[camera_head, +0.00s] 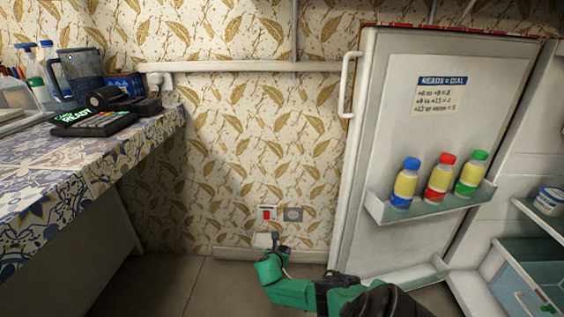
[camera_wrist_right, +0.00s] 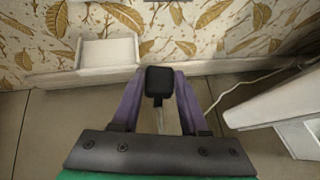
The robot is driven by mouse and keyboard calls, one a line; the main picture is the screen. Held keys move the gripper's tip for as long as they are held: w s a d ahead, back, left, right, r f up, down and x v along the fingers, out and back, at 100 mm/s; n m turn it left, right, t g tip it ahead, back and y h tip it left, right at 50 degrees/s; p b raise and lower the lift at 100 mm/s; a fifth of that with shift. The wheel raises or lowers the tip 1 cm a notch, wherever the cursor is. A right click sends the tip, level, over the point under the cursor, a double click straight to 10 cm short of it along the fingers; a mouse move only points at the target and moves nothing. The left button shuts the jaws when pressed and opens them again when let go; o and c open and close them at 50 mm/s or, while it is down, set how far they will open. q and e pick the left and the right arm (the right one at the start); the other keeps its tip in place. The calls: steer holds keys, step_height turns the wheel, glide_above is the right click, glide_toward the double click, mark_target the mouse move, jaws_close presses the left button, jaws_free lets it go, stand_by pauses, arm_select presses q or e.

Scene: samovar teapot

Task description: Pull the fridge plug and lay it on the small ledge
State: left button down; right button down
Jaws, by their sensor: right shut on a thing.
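My right gripper (camera_wrist_right: 160,92) is shut on the black plug (camera_wrist_right: 159,80) in the right wrist view, and the plug sits between its purple fingers. In the head view the right gripper (camera_head: 277,245) is low in front of the wall. The small white ledge (camera_wrist_right: 107,51) is on the wall, left of the plug, and looks empty. The ledge also shows in the head view (camera_head: 261,240), just left of the gripper. The grey wall socket (camera_head: 293,214) is above and right of the gripper, with no plug in it. My left gripper is not in view.
The white fridge (camera_head: 430,140) stands open at the right, with several bottles on its door shelf. A tiled counter (camera_head: 90,160) is at the left. A red switch (camera_head: 266,213) is beside the socket. A white cord (camera_wrist_right: 250,83) runs right along the wall.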

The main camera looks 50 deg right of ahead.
steer(key=shift+w+d+r, duration=0.15)
steer(key=shift+d+r, duration=0.05)
steer(key=shift+r, duration=0.25)
steer(key=shift+w+d+r+p, duration=0.25)
steer(key=shift+d+r+p, duration=0.35)
steer(key=shift+r, duration=0.25)
steer(key=shift+w+d+r+p, duration=0.25)
steer(key=shift+d+r, duration=0.1)
steer(key=shift+r, duration=0.2)
steer(key=shift+w+d+r+p, duration=0.1)
steer(key=shift+d+r+p, duration=0.15)
steer(key=shift+r, duration=0.25)
